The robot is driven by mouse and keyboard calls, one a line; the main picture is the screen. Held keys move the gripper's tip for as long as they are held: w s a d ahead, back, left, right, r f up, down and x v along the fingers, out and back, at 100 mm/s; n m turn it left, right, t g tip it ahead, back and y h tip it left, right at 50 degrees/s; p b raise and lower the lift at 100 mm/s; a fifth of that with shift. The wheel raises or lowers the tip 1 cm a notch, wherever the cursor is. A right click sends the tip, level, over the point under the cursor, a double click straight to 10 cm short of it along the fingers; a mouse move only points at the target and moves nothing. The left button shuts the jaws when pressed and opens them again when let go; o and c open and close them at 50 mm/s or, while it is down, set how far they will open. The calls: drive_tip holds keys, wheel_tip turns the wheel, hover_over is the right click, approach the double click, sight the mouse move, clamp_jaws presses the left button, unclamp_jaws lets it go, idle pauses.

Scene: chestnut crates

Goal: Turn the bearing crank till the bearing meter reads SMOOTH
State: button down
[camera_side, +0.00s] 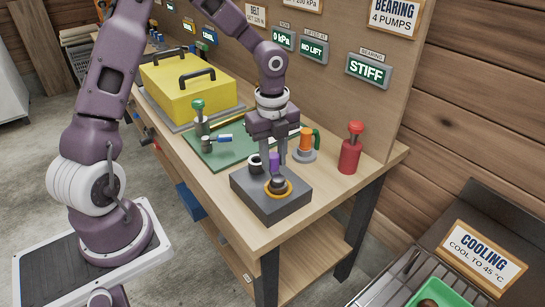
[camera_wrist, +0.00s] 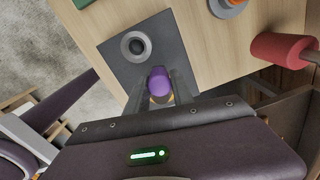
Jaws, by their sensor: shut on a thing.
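The bearing crank's purple knob (camera_side: 274,160) stands over a dark grey block (camera_side: 262,200) near the bench's front right corner. My gripper (camera_side: 278,165) points down and is shut on the knob. The wrist view shows the purple knob (camera_wrist: 160,80) between my two fingers. An orange ring with a dark centre (camera_side: 278,188) sits on the block's near side. The crank arm under the knob is mostly hidden by my fingers. The bearing meter (camera_side: 368,69) on the back panel reads STIFF.
A red pump-like can (camera_side: 350,150) and an orange cup with a green handle (camera_side: 306,143) stand behind the block. A green-topped tool (camera_side: 199,118) and yellow case (camera_side: 188,85) are to the left. Bare bench lies right of the block.

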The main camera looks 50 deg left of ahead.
sight(273, 155)
idle(0.3)
drive_tip(key=c, duration=1.1)
unclamp_jaws()
wheel_tip(273, 155, up, 7)
drive_tip(key=shift+r, duration=0.1)
